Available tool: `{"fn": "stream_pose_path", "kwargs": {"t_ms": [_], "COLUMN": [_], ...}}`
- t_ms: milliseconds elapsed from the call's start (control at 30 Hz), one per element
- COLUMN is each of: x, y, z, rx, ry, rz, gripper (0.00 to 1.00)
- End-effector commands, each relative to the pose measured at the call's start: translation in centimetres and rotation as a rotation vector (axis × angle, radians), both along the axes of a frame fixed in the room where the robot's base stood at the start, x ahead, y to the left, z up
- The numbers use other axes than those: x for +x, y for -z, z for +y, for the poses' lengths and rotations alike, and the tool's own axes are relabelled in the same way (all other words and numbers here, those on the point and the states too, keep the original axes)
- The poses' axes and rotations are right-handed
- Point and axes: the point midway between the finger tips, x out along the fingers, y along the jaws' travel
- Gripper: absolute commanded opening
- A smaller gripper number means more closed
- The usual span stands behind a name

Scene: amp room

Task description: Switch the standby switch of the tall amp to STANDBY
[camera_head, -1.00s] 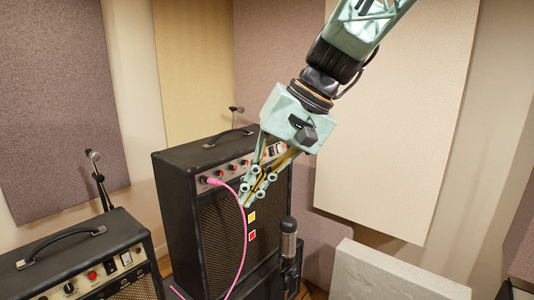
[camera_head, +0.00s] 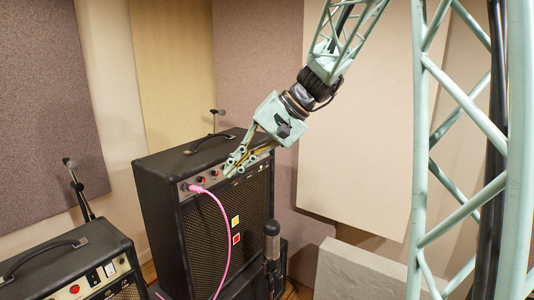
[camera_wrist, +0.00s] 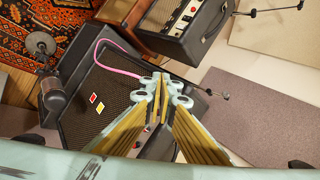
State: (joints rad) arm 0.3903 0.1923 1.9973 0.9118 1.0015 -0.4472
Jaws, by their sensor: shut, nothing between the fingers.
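The tall amp (camera_head: 160,215) is a black cabinet with a dark grille, left of centre in the head view. Its control strip (camera_head: 203,181) runs along the upper front, with red and dark knobs and a pink cable (camera_head: 222,215) plugged in at the left. In the wrist view, the fingertips (camera_wrist: 162,90) cover part of the amp's front (camera_wrist: 112,85). I cannot make out the standby switch; the fingers hide part of the panel.
A lower amp (camera_head: 75,265) stands at the left front, with a microphone (camera_head: 70,163) behind it. Another microphone (camera_head: 272,235) stands close before the tall amp's grille. A pale block (camera_head: 365,272) is at the lower right. A patterned rug (camera_wrist: 45,25) shows in the wrist view.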

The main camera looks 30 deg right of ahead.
Motion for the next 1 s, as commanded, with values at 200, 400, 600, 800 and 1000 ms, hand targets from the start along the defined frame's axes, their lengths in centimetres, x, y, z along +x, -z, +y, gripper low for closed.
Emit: {"fn": "stream_pose_path", "kwargs": {"t_ms": [200, 400, 600, 800, 1000], "x": [3.4, 6.4, 9.3, 12.1, 14.7], "y": [0.1, 0.3, 0.7, 1.2, 1.7], "z": [-2.2, -4.4, -6.8, -9.5, -12.4], "rx": [0.05, 0.094, 0.137, 0.177, 0.215], "ry": [0.04, 0.079, 0.118, 0.16, 0.203], "rz": [-0.016, -0.035, -0.055, -0.078, -0.103], "gripper": [0.0, 0.0, 0.0, 0.0, 0.0]}}
